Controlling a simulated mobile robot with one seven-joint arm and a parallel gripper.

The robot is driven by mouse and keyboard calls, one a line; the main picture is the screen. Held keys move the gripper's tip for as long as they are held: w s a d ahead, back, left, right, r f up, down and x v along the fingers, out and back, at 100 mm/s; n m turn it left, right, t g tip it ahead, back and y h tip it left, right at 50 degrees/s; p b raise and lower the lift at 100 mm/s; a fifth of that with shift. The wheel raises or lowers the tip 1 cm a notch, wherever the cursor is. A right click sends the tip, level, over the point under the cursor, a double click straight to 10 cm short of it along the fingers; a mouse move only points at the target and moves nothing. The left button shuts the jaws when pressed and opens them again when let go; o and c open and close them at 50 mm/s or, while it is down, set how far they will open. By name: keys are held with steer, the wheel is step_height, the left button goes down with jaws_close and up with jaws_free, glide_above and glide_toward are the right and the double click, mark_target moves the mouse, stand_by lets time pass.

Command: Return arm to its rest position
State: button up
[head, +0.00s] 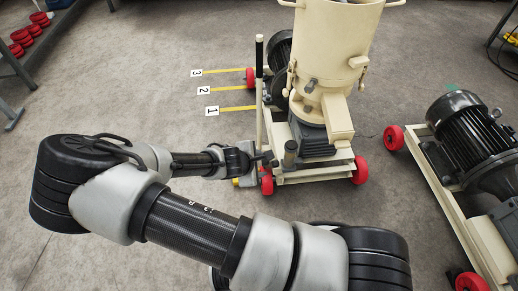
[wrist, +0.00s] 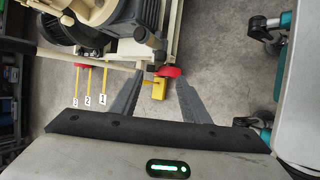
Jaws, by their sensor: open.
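My gripper (head: 264,159) is at the lower left corner of the cream pellet mill (head: 336,45) in the head view, with my arm bent back over the floor. In the wrist view my gripper (wrist: 160,76) has its two dark fingers apart, with nothing held between them. A yellow block (wrist: 158,90) beside a red wheel (wrist: 170,71) shows in the gap between the fingers, and I cannot tell how far beyond the tips it is. In the head view this yellow block (head: 245,181) is partly hidden under the gripper.
A second wheeled frame with a black motor (head: 468,130) stands at the right. Yellow floor lines (head: 228,89) numbered 1 to 3 lie left of the mill. Red round parts (head: 22,38) sit on a rack at upper left. The left floor is largely clear.

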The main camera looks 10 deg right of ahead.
steer(key=shift+r, duration=0.1)
steer(key=s+d+r+m+g+y, duration=0.15)
steer(key=r+m, duration=0.25)
steer(key=r, duration=0.5)
steer(key=s+d+r+m+y, duration=0.1)
steer(key=s+r+m, duration=0.2)
steer(key=r+m, duration=0.35)
steer(key=s+d+r+m+g+y, duration=0.1)
steer(key=s+r+m+y, duration=0.15)
steer(key=r, duration=0.85)
steer(key=s+d+r+m+t, duration=0.2)
steer(key=s+d+r+m, duration=0.2)
steer(key=s+r, duration=0.9)
step_height(320, 180, up, 22)
steer(key=w+p, duration=0.1)
steer(key=p, duration=2)
steer(key=shift+a+r, duration=0.25)
